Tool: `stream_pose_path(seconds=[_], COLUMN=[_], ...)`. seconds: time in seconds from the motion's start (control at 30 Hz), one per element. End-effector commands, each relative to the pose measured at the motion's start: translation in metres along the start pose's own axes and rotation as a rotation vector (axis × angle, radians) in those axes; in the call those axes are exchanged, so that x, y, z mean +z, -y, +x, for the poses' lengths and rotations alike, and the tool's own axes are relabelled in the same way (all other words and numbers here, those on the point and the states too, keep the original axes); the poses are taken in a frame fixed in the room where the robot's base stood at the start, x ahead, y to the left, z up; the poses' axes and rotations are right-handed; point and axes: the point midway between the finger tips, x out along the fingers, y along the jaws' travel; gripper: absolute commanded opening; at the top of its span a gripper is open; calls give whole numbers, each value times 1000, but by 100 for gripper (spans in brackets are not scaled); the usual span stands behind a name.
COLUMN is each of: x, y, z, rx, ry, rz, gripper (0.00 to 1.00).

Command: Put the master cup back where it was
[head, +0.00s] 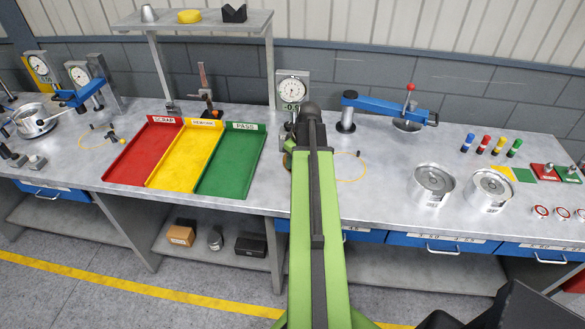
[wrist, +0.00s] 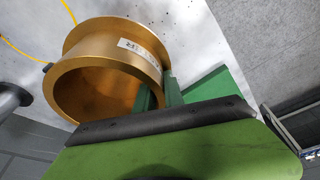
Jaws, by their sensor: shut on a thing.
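A gold-coloured cup (wrist: 95,88) with a white label on its outer wall fills the left of the wrist view. It lies tilted in that picture with its open mouth toward the camera. My gripper (wrist: 160,94) is shut on its wall, with green fingers at the right side of the mouth. In the head view my green arm reaches over the bench (head: 272,205) toward the dial gauge stand (head: 292,90). The arm hides my gripper and nearly all of the cup there. Whether the cup touches the bench I cannot tell.
Red (head: 145,155), yellow (head: 185,155) and green (head: 230,160) trays lie left of my arm. A blue lever-arm fixture (head: 385,106) and two silver cups (head: 433,184) stand to the right. A raised shelf (head: 215,21) holds small items.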

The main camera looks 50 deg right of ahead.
Motion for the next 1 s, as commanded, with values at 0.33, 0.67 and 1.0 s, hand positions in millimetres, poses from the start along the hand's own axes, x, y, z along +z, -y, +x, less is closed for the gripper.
stream_pose_path(seconds=[0.33, 0.67, 1.0], x=[-37, -47, -35], y=[51, 62, 61], z=[62, 71, 111], rx=[0, 2, 2], ry=[-1, -1, -1], rz=[-3, 2, 2], gripper=[0, 0, 0])
